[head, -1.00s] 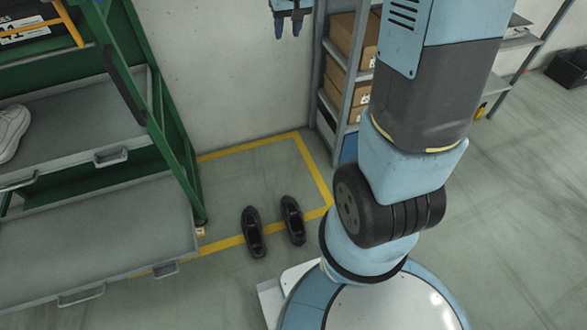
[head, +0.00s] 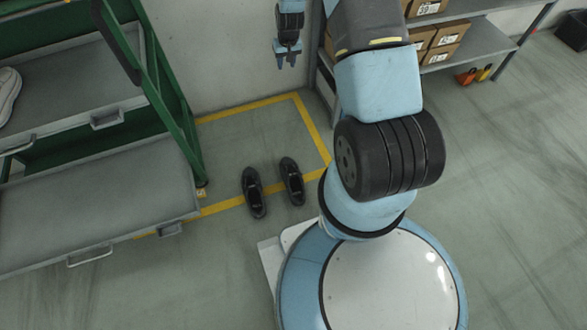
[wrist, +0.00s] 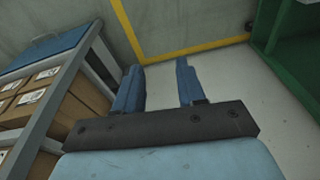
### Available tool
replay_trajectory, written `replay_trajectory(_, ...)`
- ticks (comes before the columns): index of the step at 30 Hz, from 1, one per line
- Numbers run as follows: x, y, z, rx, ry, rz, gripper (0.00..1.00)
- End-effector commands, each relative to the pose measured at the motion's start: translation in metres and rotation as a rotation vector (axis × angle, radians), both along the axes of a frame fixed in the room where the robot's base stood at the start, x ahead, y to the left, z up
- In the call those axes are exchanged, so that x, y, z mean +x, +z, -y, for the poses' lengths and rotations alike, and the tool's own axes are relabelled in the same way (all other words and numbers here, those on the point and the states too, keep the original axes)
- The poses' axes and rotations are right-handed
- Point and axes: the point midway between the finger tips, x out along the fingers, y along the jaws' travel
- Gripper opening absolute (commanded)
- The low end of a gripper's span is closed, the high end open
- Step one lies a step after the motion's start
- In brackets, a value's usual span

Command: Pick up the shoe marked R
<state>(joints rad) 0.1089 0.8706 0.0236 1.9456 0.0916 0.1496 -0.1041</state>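Two black shoes lie side by side on the floor, the left shoe (head: 254,193) and the right shoe (head: 292,181) in the head view. Both sit across the front yellow floor line. No letter can be read on either, so I cannot tell which is marked R. My gripper (head: 286,63) hangs at the top of the head view, well above the floor and farther back than the shoes. In the wrist view its two blue fingers (wrist: 158,82) stand apart with nothing between them. The shoes cannot be made out in the wrist view.
A green rack with grey trays (head: 90,215) stands left of the shoes, with a white shoe (head: 8,90) on an upper tray. A grey shelf with cardboard boxes (head: 436,42) stands at the back right, beside my arm. The floor around the black shoes is clear.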

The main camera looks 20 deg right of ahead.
Motion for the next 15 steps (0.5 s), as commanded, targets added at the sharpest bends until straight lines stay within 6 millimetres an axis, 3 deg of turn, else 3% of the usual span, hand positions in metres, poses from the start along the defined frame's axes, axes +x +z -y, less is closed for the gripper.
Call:
replay_trajectory(1, -0.003, -0.026, 0.001, 0.002, -0.004, -0.015, 0.40)
replay_trajectory(8, -0.020, -0.125, 0.007, 0.003, -0.021, -0.051, 0.40)
replay_trajectory(15, -0.056, -0.229, 0.010, 0.003, -0.036, -0.089, 0.40)
